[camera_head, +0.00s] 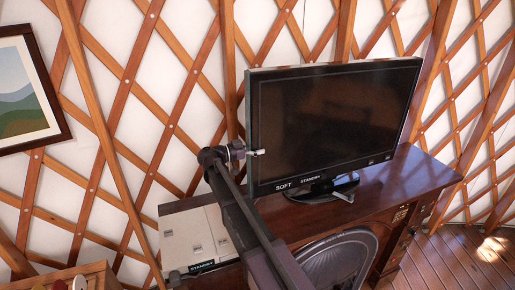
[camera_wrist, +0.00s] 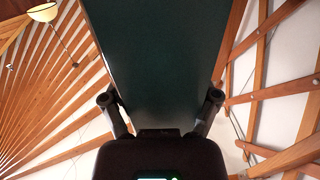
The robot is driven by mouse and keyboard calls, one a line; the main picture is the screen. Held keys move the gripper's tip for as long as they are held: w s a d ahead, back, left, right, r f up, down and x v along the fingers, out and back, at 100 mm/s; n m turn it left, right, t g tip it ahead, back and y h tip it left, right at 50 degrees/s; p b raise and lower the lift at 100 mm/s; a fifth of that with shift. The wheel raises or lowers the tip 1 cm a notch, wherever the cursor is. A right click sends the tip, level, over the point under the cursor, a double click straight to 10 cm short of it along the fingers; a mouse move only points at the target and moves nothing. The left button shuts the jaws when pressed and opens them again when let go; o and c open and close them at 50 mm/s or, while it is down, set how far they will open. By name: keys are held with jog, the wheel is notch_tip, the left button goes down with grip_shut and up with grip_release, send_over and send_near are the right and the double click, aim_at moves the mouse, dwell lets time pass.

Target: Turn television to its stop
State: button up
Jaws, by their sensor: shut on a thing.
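The television (camera_head: 335,120) is a black flat screen on a low foot, standing on a dark wooden cabinet (camera_head: 405,180). Its screen faces the front, turned a little to the right. My gripper (camera_head: 250,153) is at the television's left side edge, with a fingertip showing over the front of the frame. In the wrist view, the dark green-black side of the television (camera_wrist: 155,60) runs between the two fingers of my gripper (camera_wrist: 161,98). The fingers are shut on that edge. The far finger is hidden in the head view.
Pale boxes (camera_head: 193,238) sit on the cabinet's left end, below my arm. A round dark speaker-like disc (camera_head: 340,262) stands in front of the cabinet. The lattice wall (camera_head: 150,100) is close behind the television. Wooden floor (camera_head: 465,260) is open at right.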

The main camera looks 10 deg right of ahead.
jog(key=shift+o, duration=0.6)
jog(key=w+a, duration=0.1)
jog(key=w, duration=0.8)
jog(key=shift+w+a, duration=0.25)
jog(key=shift+w, duration=0.15)
jog(key=shift+r, duration=0.1)
jog(key=o, duration=0.9)
jog(key=shift+o, duration=0.8)
jog(key=shift+w+d, duration=0.1)
jog(key=shift+d, duration=0.05)
jog(key=v, duration=1.2)
